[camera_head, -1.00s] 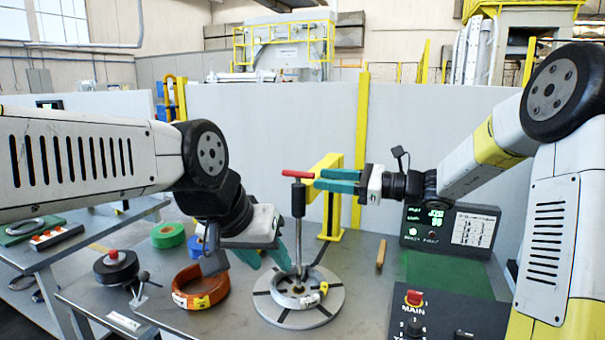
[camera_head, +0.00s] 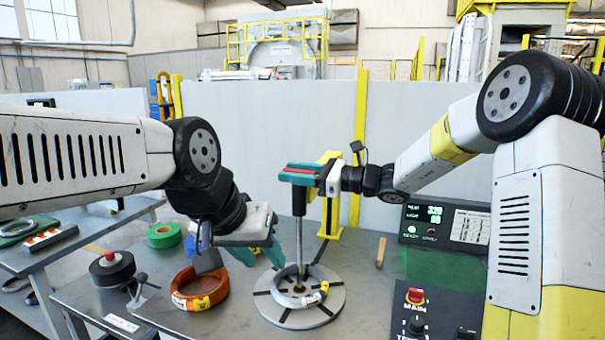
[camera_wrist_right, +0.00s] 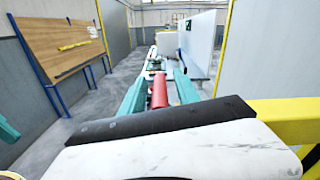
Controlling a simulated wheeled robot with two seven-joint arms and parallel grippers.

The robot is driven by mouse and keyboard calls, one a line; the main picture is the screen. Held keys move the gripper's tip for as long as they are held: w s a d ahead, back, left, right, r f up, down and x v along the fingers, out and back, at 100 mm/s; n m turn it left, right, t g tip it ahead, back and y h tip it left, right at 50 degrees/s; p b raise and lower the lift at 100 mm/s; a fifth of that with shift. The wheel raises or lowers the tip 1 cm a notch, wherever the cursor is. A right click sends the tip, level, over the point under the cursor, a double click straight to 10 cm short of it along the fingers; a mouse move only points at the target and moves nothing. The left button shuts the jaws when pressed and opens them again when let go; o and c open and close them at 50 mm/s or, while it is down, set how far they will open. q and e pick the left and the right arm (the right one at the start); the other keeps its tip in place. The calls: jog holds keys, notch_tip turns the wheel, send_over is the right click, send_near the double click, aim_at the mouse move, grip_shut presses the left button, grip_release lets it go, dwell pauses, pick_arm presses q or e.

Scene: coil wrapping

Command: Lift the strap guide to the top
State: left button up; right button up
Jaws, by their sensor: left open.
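The strap guide is an upright metal rod with a dark sleeve (camera_head: 299,203) and a red crossbar handle (camera_head: 300,171) on top. Its foot is inside a grey coil (camera_head: 291,294) on the round turntable (camera_head: 268,314). My right gripper (camera_head: 299,172) is level with the handle, one teal finger on each side. In the right wrist view the red handle (camera_wrist_right: 159,92) lies lengthwise between the fingers, with a narrow gap visible on its right. My left gripper (camera_head: 262,256) is open, pointing down, beside the rod's lower part above the coil's left side.
An orange coil (camera_head: 183,292) lies left of the turntable, with green tape (camera_head: 165,235) and a black roll (camera_head: 111,268) further left. A yellow post (camera_head: 331,215) stands behind the rod. A control box (camera_head: 445,226) and a panel with a red button (camera_head: 415,296) are at right.

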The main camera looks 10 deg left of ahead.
grip_shut()
dwell(1.5)
